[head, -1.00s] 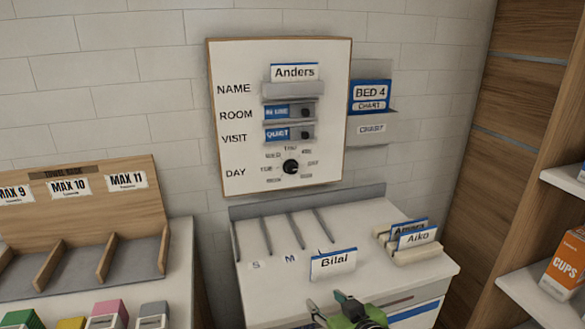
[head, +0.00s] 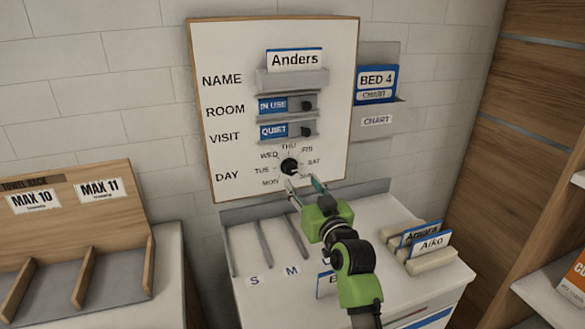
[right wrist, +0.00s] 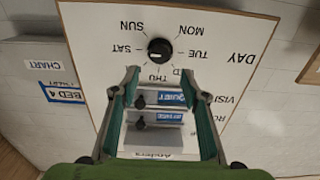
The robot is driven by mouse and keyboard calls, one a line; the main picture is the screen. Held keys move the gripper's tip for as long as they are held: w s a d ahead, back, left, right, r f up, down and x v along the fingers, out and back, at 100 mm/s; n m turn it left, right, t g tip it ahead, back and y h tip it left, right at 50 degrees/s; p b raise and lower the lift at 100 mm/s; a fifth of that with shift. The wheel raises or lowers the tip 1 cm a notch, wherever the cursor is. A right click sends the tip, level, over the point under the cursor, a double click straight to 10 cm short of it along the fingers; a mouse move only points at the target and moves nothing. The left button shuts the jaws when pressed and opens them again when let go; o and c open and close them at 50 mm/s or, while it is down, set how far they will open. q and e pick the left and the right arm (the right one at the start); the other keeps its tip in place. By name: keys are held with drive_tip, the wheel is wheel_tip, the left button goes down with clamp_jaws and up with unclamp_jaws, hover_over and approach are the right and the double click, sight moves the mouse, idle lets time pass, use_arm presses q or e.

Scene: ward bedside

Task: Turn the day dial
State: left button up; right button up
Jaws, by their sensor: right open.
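The black round day dial (head: 289,166) sits low on the white board (head: 232,60), ringed by day labels. Which day it points to is too small to tell. My right gripper (head: 303,184) is open and empty just below and in front of the dial, its fingers toward the board. In the right wrist view, where the board appears upside down, the dial (right wrist: 159,51) shows just beyond and between the two open fingertips (right wrist: 160,76), apart from them. In the head view the SUN label is partly hidden by a finger. My left gripper is not in view.
Above the dial are the QUIET slider (head: 273,131), the IN USE slider (head: 272,105) and the Anders card (head: 294,60). A chart holder (head: 378,122) is right of the board. Below, a white counter (head: 375,225) holds name cards. A wooden towel rack (head: 120,205) stands left.

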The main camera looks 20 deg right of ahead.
sight(292, 169)
drive_tip(key=w+p, duration=0.1)
drive_tip(key=w, duration=0.4)
drive_tip(key=shift+w, duration=0.35)
drive_tip(key=shift+w+a, duration=0.1)
drive_tip(key=shift+w, duration=1.3)
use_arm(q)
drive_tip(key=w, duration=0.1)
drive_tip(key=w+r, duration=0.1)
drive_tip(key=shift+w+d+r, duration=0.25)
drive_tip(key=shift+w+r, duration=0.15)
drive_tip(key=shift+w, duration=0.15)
use_arm(e)
drive_tip(key=c, duration=1.1)
